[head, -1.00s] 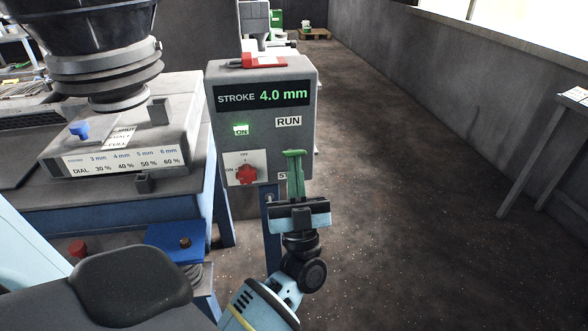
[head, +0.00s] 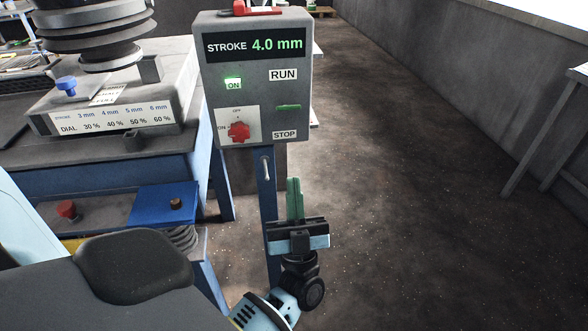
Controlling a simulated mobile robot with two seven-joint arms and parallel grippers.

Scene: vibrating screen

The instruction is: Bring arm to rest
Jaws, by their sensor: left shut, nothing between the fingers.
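My left gripper (head: 294,192) is in the lower middle of the head view, with its green fingers together and nothing between them. It points up, in front of the blue post (head: 266,205), below the grey control box (head: 255,80). The box's display (head: 255,45) reads "STROKE 4.0 mm". A green lamp (head: 233,84) marked "ON" is lit. The red rotary knob (head: 238,131) sits on its white plate. A green bar (head: 288,107) shows between the RUN and STOP labels. The gripper appears apart from the box. My right gripper is not in view.
The grey dial unit with its setting table (head: 110,119) stands on the blue-framed machine at left. A blue plate (head: 163,205) and a red button (head: 66,209) are below it. The floor (head: 410,180) to the right is clear, up to a grey table (head: 555,130).

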